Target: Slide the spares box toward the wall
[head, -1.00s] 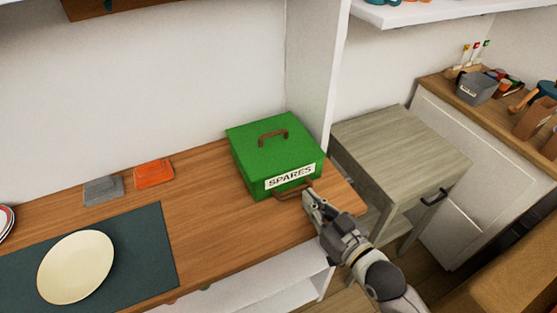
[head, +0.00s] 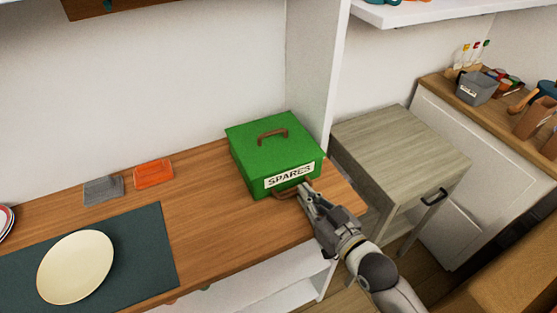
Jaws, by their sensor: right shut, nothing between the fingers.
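The green spares box (head: 262,155) stands upright on the wooden counter (head: 205,205), near the back wall and beside a white upright panel. It has a brown handle on its lid, a white SPARES label and a brown handle (head: 287,192) on its front. My right gripper (head: 305,190) is shut and empty. Its fingertips are at the right part of the box's front face, by the front handle; I cannot tell whether they touch. My left gripper is not in view.
An orange item (head: 153,174) and a grey item (head: 103,189) lie left of the box. A cream plate (head: 75,266) rests on a dark mat (head: 150,250). The white panel (head: 320,75) stands right behind the box. A grey-wood side table (head: 395,145) is to the right.

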